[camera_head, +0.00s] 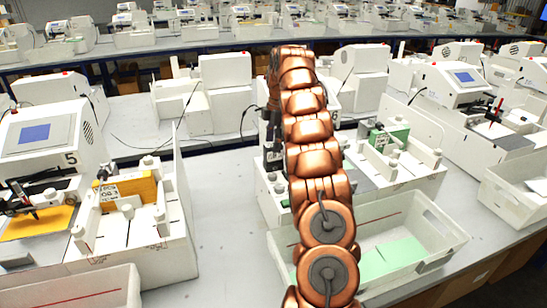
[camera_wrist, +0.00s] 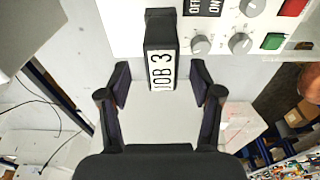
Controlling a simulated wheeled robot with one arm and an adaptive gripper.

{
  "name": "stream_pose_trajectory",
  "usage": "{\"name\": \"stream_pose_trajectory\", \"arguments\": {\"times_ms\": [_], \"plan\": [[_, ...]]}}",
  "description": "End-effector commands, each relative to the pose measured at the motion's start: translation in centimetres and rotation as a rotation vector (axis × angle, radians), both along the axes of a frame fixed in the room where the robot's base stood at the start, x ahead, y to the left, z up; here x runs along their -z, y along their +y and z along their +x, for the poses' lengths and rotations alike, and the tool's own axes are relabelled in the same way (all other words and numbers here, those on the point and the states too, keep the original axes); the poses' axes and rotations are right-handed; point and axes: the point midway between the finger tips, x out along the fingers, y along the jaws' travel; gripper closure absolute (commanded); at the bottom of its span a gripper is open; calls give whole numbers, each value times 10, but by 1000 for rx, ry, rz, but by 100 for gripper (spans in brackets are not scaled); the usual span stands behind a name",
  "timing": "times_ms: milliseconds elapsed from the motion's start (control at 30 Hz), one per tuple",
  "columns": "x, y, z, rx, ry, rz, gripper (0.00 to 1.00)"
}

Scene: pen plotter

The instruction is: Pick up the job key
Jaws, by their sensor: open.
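The job key (camera_wrist: 161,35) is a black block with a white label reading "JOB 3". It stands at the top middle of the wrist view, at the edge of a white control panel. My gripper (camera_wrist: 160,78) is open. Its two dark fingers are on either side of the key's labelled end, with a visible gap on both sides. In the head view my gripper (camera_head: 270,122) is a dark shape left of my copper arm, mostly hidden, and I cannot make out the key there.
The control panel (camera_wrist: 215,20) has knobs, an OFF/ON label and red and green buttons. In the head view a white bin (camera_head: 440,230) with green sheets stands at front right. A plotter marked 5 (camera_head: 45,140) stands at left. Grey table (camera_head: 225,210) is bare left of my arm.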

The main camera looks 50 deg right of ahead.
Motion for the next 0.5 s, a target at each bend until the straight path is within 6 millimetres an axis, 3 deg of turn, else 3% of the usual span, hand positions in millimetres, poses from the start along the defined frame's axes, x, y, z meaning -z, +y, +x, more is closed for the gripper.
{"name": "stream_pose_trajectory", "arguments": {"times_ms": [500], "plan": [[34, 4, -1, 0, 3, 4, 35]]}}
